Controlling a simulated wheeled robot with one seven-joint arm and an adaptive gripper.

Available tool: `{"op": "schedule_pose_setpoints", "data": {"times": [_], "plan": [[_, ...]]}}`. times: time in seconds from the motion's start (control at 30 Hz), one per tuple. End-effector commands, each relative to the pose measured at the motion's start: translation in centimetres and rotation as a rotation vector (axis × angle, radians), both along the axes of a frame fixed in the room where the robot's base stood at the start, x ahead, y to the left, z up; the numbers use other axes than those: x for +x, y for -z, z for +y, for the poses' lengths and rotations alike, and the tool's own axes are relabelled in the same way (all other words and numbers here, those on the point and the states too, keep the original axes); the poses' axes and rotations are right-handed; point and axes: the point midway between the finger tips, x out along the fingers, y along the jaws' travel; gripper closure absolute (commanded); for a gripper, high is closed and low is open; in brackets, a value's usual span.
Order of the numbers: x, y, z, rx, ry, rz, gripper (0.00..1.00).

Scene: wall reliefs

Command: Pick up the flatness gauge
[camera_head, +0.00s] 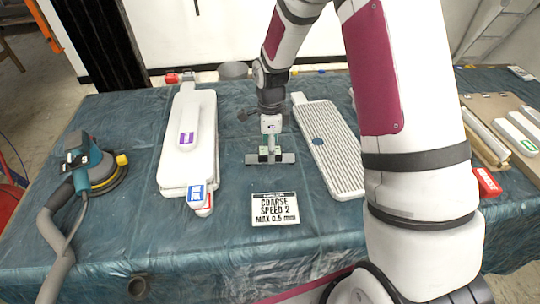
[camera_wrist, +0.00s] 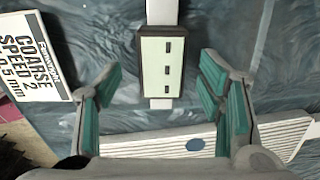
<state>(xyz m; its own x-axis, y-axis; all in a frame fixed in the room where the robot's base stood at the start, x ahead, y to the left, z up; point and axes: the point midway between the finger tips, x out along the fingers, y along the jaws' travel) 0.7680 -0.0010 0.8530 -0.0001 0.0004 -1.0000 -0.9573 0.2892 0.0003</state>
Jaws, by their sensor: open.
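The flatness gauge (camera_head: 284,158) lies on the blue sheet-covered table, a grey bar with a small block at its middle. In the wrist view the gauge (camera_wrist: 161,62) shows a pale green face with several dark slots and a dark rim, its light bar running up and down the picture. My gripper (camera_head: 270,140) points down over the gauge. In the wrist view my gripper (camera_wrist: 155,92) is open, its teal-padded fingers at left and right of the block with gaps on both sides. I cannot tell the exact height between fingertips and gauge.
A sign reading "COARSE SPEED 2" (camera_head: 275,209) lies in front. A ribbed white panel (camera_head: 328,150) is close on the right, a smooth white panel (camera_head: 203,140) on the left. A sander (camera_head: 90,168) with hose is at far left. A red box (camera_head: 488,183) lies at right.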

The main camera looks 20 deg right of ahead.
Motion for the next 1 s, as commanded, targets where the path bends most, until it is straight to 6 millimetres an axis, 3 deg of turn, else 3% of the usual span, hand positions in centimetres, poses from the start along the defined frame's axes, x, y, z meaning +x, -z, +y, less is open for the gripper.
{"op": "schedule_pose_setpoints", "data": {"times": [0.2, 0.5, 0.77, 1.0], "plan": [[0.2, 2.9, 0.1, 0.000, -0.001, 0.001, 0.38], [0.3, 3.4, 0.1, 0.000, 0.000, 0.000, 0.38], [0.3, 3.4, 0.1, 0.000, 0.000, 0.000, 0.95], [0.3, 3.4, 0.1, 0.000, 0.000, -0.001, 0.95]]}}
